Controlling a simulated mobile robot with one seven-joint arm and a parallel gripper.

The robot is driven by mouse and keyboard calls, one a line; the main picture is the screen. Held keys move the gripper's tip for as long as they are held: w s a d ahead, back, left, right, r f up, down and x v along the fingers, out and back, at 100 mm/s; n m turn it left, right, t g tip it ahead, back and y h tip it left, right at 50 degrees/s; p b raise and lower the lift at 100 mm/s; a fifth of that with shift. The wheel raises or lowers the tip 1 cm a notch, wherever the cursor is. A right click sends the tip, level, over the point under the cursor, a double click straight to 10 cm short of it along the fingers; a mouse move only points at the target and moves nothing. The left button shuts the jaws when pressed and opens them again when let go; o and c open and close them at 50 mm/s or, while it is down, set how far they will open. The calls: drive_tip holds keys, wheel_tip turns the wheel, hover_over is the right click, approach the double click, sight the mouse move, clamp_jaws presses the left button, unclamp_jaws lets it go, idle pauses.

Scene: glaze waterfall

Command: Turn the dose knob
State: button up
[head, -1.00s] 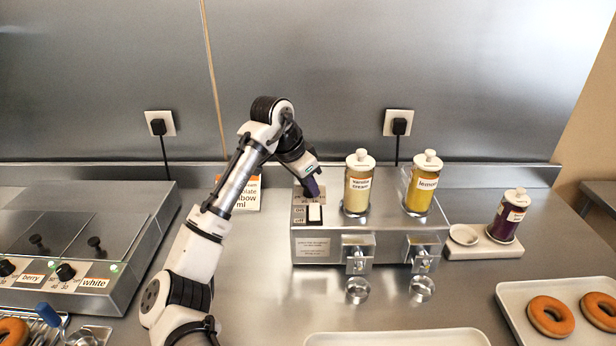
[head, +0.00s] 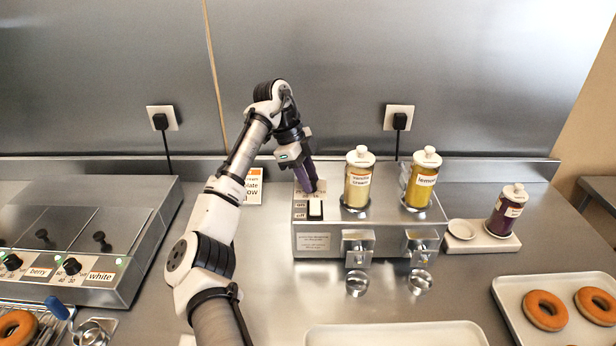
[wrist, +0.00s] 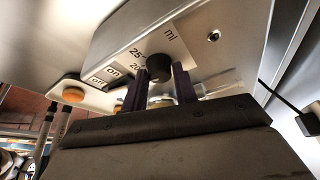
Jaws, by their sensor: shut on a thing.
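The dose knob (wrist: 160,68) is a small dark round knob on a white scale plate marked "ml", "25" and "20", in the wrist view. My gripper (head: 312,188) reaches down to the top left of the metal dispenser (head: 325,242). Its dark purple fingers, also in the wrist view (wrist: 160,88), are shut on the knob, one on each side. In the head view the fingers hide the knob. Where the knob points cannot be told.
Jars of vanilla cream (head: 358,182) and lemon (head: 420,180) stand on the dispenser, right of my gripper. A purple jar (head: 506,212) stands on a white holder farther right. A white tray (head: 395,334) lies in front. A warmer (head: 125,280) stands at left.

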drive_tip(key=m+g+y, duration=0.1)
drive_tip(key=m, duration=0.3)
drive_tip(key=shift+w+m, duration=0.15)
drive_tip(key=shift+m, duration=0.15)
drive_tip(key=shift+d+m+g+y, duration=0.1)
drive_tip(key=shift+m+g+y, duration=0.3)
drive_tip(key=shift+m, duration=0.8)
drive_tip(key=shift+d+m+g+y, duration=0.1)
drive_tip(key=shift+m+g+y, duration=0.3)
drive_tip(key=shift+m, duration=0.8)
drive_tip(key=o, duration=1)
drive_tip(key=shift+c, duration=0.2)
